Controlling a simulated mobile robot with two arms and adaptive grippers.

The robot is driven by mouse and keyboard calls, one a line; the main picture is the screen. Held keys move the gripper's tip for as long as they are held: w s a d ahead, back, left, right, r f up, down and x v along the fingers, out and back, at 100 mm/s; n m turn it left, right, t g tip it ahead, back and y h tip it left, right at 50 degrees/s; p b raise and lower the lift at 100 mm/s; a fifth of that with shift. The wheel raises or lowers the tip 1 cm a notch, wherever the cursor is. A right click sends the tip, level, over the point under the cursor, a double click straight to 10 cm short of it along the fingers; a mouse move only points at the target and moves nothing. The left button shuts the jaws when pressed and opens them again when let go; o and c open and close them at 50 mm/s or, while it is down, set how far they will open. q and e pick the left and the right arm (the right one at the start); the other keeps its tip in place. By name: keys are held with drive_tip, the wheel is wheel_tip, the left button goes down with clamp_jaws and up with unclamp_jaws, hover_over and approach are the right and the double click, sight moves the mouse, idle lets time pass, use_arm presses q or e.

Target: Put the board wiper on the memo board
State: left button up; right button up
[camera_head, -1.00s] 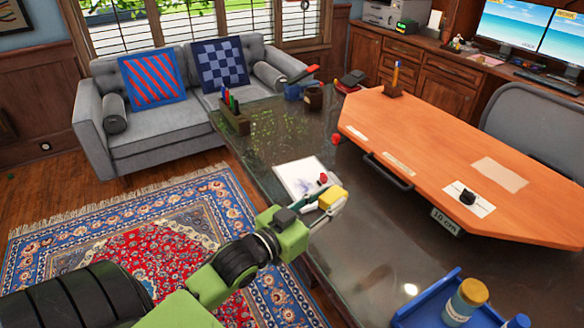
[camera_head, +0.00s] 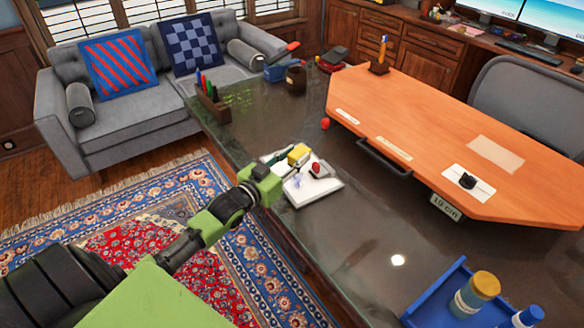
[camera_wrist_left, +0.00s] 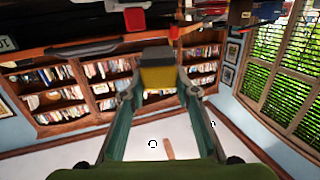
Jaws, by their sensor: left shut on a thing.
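The board wiper is a small yellow block with a dark side (camera_head: 299,154). My left gripper (camera_head: 288,163) is shut on it, and the wrist view shows the block (camera_wrist_left: 158,75) between the two fingertips. The memo board is a white panel (camera_head: 322,190) lying flat on the dark glass desk. The wiper shows at the board's far edge in the head view; I cannot tell whether it touches the board. A small red item (camera_head: 315,168) is on the board. My gripper hides the board's left part. My right gripper is not in view.
An orange raised desktop (camera_head: 430,140) with a dark handle borders the board on the right. A pen holder (camera_head: 212,108) stands at the far left edge. A blue tray (camera_head: 425,300) with jars is at the near right. The glass between board and tray is clear.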

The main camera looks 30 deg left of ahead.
sight(292, 159)
use_arm(q)
drive_tip(key=w+a+f, duration=0.1)
drive_tip(key=w+f, duration=0.1)
drive_tip(key=f, duration=0.1)
drive_tip(key=shift+a, duration=0.4)
drive_tip(key=shift+w+a+f+b, duration=0.15)
drive_tip(key=shift+f+b, duration=0.25)
drive_tip(key=shift+f, duration=1.35)
drive_tip(key=shift+f, duration=0.2)
drive_tip(key=o, duration=1)
drive_tip(key=shift+o, duration=0.2)
